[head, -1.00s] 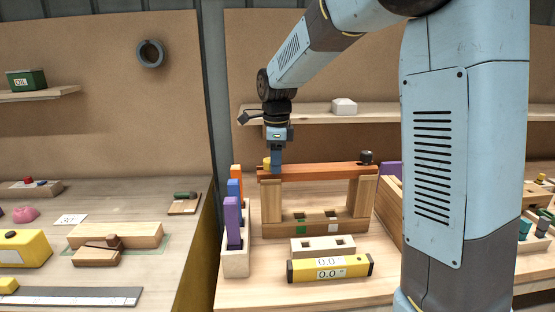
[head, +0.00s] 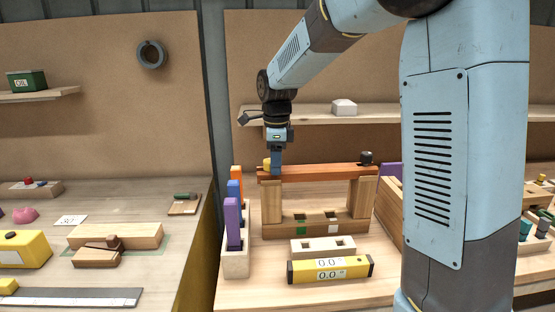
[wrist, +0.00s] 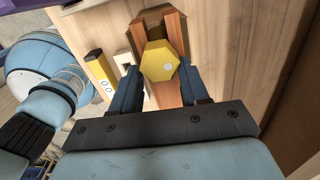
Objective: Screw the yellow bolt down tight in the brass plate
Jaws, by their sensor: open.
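The yellow bolt (head: 267,163) is at the left end of a reddish-brown beam (head: 320,172) lying across two wooden posts. In the wrist view its hexagonal head (wrist: 160,62), with a pale dot, shows between and just beyond my two blue fingertips. My gripper (head: 276,170) points down at that beam end, its jaws open with a gap beside the bolt head. The bolt's shank is hidden, so I cannot tell how deep it sits. I cannot make out the brass plate; the bolt head and fingers cover that spot.
A dark knob (head: 366,157) sits on the beam's right end. A holder with orange, blue and purple blocks (head: 233,222) stands close left of the beam. A yellow level (head: 330,269) and a pale two-hole block (head: 322,247) lie in front. A shelf (head: 385,114) is behind.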

